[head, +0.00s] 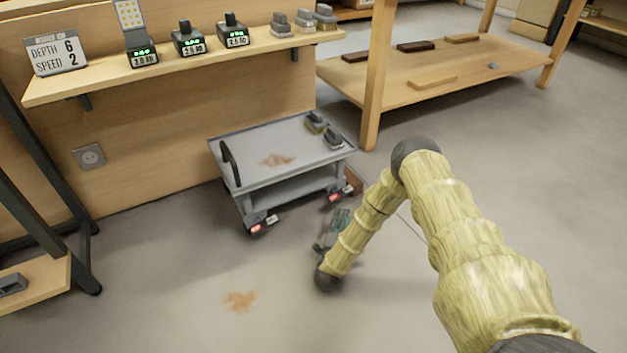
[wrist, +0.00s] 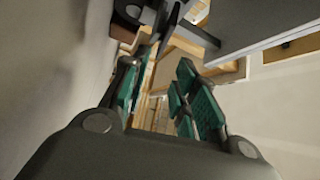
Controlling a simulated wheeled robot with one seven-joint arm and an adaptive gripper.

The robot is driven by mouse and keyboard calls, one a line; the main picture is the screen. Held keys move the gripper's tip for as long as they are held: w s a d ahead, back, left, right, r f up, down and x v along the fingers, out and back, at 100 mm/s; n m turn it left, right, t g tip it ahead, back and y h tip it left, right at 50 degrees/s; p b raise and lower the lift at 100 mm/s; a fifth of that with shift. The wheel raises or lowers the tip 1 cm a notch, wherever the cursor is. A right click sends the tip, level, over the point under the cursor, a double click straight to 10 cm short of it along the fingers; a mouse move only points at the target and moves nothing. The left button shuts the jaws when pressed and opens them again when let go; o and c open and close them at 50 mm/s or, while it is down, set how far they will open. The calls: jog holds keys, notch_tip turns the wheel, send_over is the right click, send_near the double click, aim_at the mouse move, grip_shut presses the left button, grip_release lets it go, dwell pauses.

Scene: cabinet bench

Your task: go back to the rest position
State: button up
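My gripper (head: 338,222) hangs low in front of the grey cart's right end in the head view, at the end of my yellowish, sleeved arm. In the wrist view my gripper (wrist: 162,82) has its two teal-padded fingers apart. Nothing shows between them except background wood. In the head view the fingers are small and partly hidden by the wrist. In the wrist view a dark bar and a grey panel edge pass close beyond the fingertips; I cannot tell whether they touch.
A grey cart (head: 240,162) with small dark items on top stands close to my gripper. A wooden shelf (head: 185,68) holds chargers and a sign. A low wooden rack (head: 410,102) stands behind. A brown stain (head: 239,301) marks the floor. Open floor lies in front.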

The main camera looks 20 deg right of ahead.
jog(key=shift+a, duration=0.1)
